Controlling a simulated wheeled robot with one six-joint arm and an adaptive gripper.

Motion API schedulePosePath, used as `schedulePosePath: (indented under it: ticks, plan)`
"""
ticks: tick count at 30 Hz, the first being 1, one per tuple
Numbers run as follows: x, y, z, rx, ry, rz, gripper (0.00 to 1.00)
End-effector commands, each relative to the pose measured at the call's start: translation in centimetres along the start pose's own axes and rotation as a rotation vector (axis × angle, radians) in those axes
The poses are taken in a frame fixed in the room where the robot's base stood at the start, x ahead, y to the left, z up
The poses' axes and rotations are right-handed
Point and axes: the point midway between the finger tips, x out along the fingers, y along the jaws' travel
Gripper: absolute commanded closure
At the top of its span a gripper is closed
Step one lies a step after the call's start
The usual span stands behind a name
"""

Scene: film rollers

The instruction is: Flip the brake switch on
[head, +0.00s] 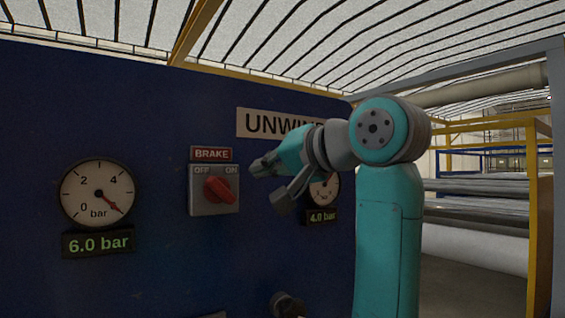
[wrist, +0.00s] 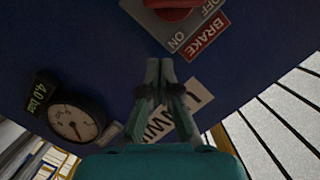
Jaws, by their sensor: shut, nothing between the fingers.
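The brake switch is a grey plate (head: 201,207) with a red rotary knob (head: 219,190) on a dark blue panel, under a red BRAKE label (head: 211,154). OFF is printed at its upper left and ON at its upper right. The knob sits tilted, its upper end leaning left toward OFF. In the wrist view the plate (wrist: 162,33) and the red knob (wrist: 172,4) are at the top edge, partly cut off. My gripper (head: 256,168) is shut and empty, just right of the plate near ON. Its fingertips (wrist: 160,64) appear apart from the knob.
A gauge (head: 97,193) reading 6.0 bar is on the panel's left. A 4.0 bar gauge (head: 323,190) is partly behind my arm. The UNWIND sign (head: 262,123) is partly covered too. Racks with rolls (head: 475,215) stand at the right.

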Motion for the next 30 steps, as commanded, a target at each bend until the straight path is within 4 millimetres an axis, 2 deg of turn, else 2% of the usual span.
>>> schedulePosePath:
  ticks: [3, 7, 12, 30]
  plan:
    - [2.0, 0.0, 0.4, -0.001, -0.003, -0.001, 1.00]
    - [2.2, 0.0, 2.3, -0.001, -0.002, -0.001, 1.00]
    - [2.5, 0.0, 3.6, -0.001, -0.001, 0.000, 1.00]
    - [2.9, 0.3, 3.6, 0.036, 0.000, -0.008, 1.00]
